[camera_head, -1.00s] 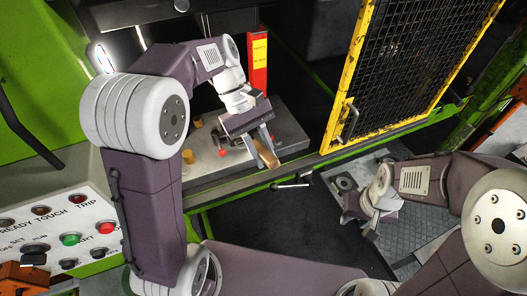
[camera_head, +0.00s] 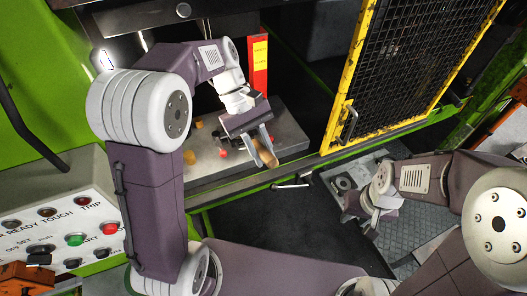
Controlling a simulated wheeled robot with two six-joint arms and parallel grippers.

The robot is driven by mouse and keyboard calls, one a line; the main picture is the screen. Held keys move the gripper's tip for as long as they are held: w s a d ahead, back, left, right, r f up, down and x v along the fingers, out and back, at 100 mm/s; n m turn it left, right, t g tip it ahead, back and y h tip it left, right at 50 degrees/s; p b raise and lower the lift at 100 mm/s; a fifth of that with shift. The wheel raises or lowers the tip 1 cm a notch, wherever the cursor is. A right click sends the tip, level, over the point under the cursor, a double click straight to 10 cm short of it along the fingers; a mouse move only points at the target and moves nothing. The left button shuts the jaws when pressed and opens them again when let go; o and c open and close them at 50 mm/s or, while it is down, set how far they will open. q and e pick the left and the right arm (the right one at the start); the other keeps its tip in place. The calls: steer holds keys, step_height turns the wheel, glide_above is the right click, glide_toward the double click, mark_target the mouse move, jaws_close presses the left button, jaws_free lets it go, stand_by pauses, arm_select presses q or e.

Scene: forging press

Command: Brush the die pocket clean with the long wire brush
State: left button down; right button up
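A tan wooden piece (camera_head: 268,158), which looks like a brush handle, shows at the fingertips of my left gripper (camera_head: 260,146). The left gripper points down over the grey slab (camera_head: 290,125) in the press opening. Its two fingers stand apart with the wooden piece at or between their tips; whether they clamp it I cannot tell. Bristles and the die pocket cannot be made out; my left arm and gripper cover part of the slab. My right gripper (camera_head: 358,215) is low on the right, its fingers spread and apparently empty, over a grey plated surface (camera_head: 405,235).
Yellow and red small parts (camera_head: 223,152) lie on the slab left of the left gripper. A red post with a yellow label (camera_head: 260,62) stands behind. A yellow-framed mesh guard (camera_head: 400,70) is at right. A button panel (camera_head: 40,215) is at lower left.

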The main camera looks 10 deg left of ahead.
arm_select(q)
steer(key=shift+s+d, duration=0.45)
steer(key=shift+s, duration=0.25)
steer(key=shift+w, duration=0.1)
steer(key=shift+w+a+p, duration=0.25)
steer(key=shift+w+p, duration=0.05)
steer(key=shift+w+a+f, duration=0.1)
steer(key=shift+w+a, duration=0.1)
steer(key=shift+w, duration=0.1)
steer(key=shift+s, duration=0.1)
steer(key=shift+s+d, duration=0.45)
steer(key=shift+s, duration=0.15)
